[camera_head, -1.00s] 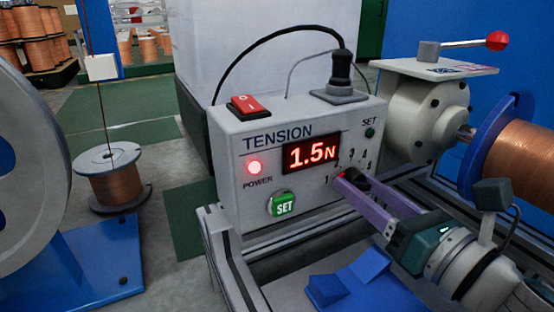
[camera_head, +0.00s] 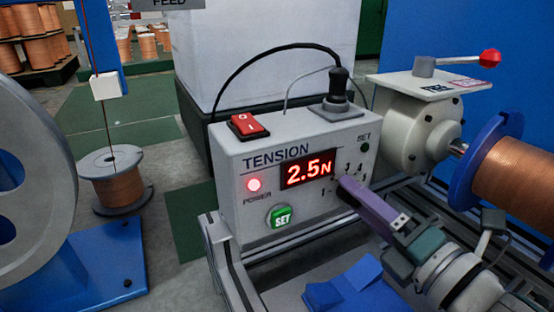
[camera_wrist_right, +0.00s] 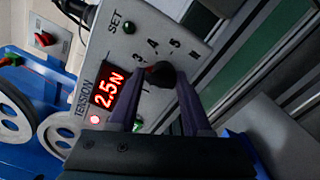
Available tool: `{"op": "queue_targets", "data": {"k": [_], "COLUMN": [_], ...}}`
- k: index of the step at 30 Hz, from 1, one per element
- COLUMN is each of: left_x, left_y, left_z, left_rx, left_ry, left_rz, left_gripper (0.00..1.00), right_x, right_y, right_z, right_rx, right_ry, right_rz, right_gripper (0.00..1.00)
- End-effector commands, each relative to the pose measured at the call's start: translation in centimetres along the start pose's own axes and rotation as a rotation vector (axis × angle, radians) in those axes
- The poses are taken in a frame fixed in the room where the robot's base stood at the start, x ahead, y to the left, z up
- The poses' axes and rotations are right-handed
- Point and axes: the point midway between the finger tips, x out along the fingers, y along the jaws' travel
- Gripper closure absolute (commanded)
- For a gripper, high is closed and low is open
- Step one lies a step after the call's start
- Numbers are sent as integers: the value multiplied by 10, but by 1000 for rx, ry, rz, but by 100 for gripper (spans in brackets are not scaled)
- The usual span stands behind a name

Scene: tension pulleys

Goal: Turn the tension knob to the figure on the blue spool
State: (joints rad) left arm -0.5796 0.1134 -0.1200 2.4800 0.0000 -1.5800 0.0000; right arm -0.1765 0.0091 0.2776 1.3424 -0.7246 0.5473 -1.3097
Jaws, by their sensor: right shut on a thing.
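The tension box (camera_head: 240,155) stands at the middle of the head view, and its red display (camera_head: 307,170) reads 2.5N. My right gripper (camera_head: 345,185) reaches in from the lower right and is shut on the tension knob, which its fingers hide in the head view. In the right wrist view the dark knob (camera_wrist_right: 160,74) sits between the purple fingertips, below printed figures 3, 4 and 5. The blue spool (camera_head: 490,150) with copper wire is at the right. I can read no figure on it. My left gripper is not in view.
A green SET button (camera_head: 281,216) and a red rocker switch (camera_head: 249,125) are on the box. A lever with a red ball (camera_head: 490,58) stands above the spool's motor. A copper spool (camera_head: 118,182) and a grey wheel (camera_head: 45,150) are at the left.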

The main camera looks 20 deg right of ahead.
Motion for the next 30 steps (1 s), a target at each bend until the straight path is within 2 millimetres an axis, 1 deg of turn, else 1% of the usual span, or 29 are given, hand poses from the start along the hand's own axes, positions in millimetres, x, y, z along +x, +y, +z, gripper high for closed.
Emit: {"op": "queue_targets", "data": {"k": [1, 6, 12, 20, 30], "left_x": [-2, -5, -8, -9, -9], "left_y": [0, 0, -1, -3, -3], "left_z": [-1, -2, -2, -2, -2], "left_rx": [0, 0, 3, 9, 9], "left_ry": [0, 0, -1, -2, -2], "left_rz": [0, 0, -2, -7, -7], "left_gripper": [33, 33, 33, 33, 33], "right_x": [-3, -3, -3, -3, -4], "right_y": [-7, -8, -8, -9, -9], "right_z": [-1, -2, -2, -3, -4], "right_rx": [33, 144, 227, 273, 276], "right_ry": [3, 3, 2, 2, 3], "right_rz": [-27, -27, -27, -27, -28], "right_gripper": [100, 100, 100, 100, 100]}}
